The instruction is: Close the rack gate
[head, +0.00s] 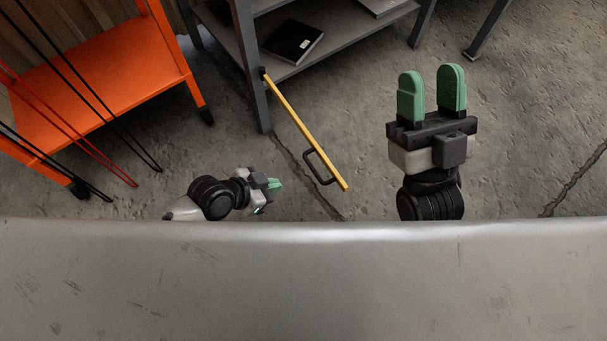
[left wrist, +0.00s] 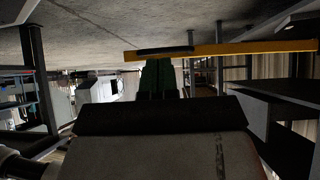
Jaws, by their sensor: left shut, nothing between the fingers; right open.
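The rack gate is a yellow bar (head: 300,120) that runs from a dark post of the grey rack (head: 252,75), swung out from the rack's front over the floor. A black handle (head: 318,166) is on its side near the free end. My left gripper (head: 275,184) is shut and empty, to the left of the handle and apart from it in the head view. In the left wrist view the bar (left wrist: 230,48) crosses just beyond its green fingers (left wrist: 157,75); the gap is hard to judge. My right gripper (head: 431,95) is open and empty, right of the bar.
A black box (head: 293,41) lies on the rack's shelf. An orange cart (head: 110,85) stands at the left, with thin red and black rods beside it. The concrete floor (head: 360,75) between the bar and my right gripper is clear.

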